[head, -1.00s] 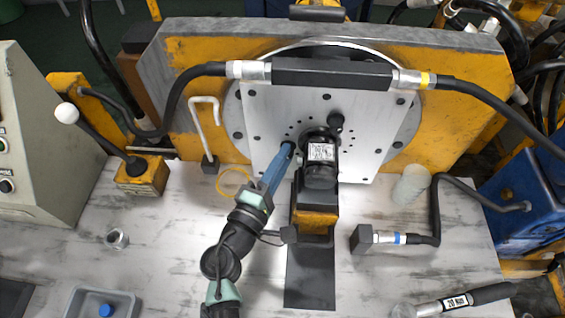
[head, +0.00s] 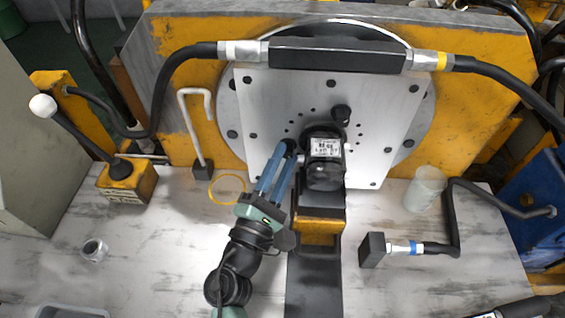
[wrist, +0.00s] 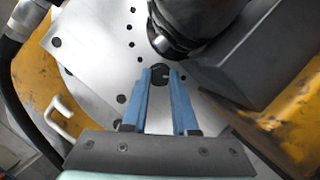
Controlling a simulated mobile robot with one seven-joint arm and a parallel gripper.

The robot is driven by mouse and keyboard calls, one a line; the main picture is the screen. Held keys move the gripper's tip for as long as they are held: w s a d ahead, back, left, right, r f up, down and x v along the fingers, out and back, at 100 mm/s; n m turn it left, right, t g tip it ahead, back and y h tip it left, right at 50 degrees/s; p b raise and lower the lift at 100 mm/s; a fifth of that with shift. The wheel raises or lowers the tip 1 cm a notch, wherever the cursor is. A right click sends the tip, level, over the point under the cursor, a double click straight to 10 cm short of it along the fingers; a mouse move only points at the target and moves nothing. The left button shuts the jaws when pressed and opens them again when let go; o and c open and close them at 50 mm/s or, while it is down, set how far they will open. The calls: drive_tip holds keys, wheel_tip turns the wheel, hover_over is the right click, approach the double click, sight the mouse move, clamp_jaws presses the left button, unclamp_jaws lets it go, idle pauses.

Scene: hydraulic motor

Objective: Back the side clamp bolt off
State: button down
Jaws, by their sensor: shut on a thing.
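The side clamp bolt shows as a small dark round head (wrist: 160,73) left of the black motor (head: 326,172), by the pale metal plate (head: 262,100). My gripper (wrist: 160,78) has its two blue fingers on either side of this head, shut on it. In the head view my gripper (head: 287,152) reaches up from below, its fingertips at the dark head beside the motor. The bolt's shank is hidden. A second black knob (head: 341,113) stands upper right of the motor.
A black hose block (head: 338,55) crosses the plate's top. A bent white rod (head: 197,130) stands left, with a yellow ring (head: 227,188) on the bench. The left bench is mostly open.

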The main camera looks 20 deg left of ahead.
idle(0.3)
drive_tip(key=c, duration=0.7)
unclamp_jaws()
drive_tip(key=shift+s, duration=0.1)
drive_tip(key=b+v, duration=0.1)
drive_tip(key=v, duration=0.6)
drive_tip(key=shift+s, duration=0.25)
